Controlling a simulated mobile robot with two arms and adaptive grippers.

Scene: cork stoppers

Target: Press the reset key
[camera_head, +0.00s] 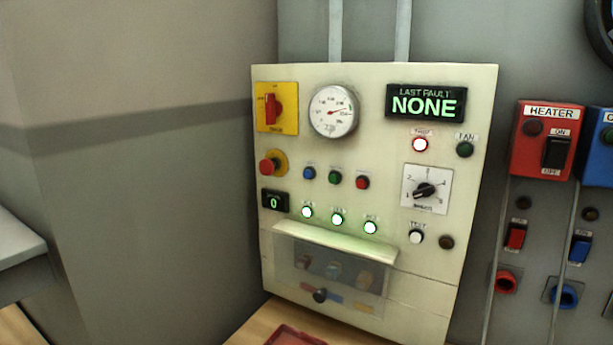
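A cream control panel (385,255) stands on a wooden surface against the wall. Its middle row has a blue button (309,172), a green button (335,177) and a red button (362,182). Their labels are too small to read, so I cannot tell which key is the reset key. A white button (416,237) sits at the lower right beside a dark brown one (446,242). The fault display (427,104) reads "NONE". Neither of my grippers is in view.
A yellow-backed red switch (272,110), a gauge (333,110), a red mushroom button (269,166) and a rotary knob (425,190) are on the panel. A clear cover (328,274) protrudes below. A red heater box (545,141) hangs at right. A grey ledge (15,243) juts in at left.

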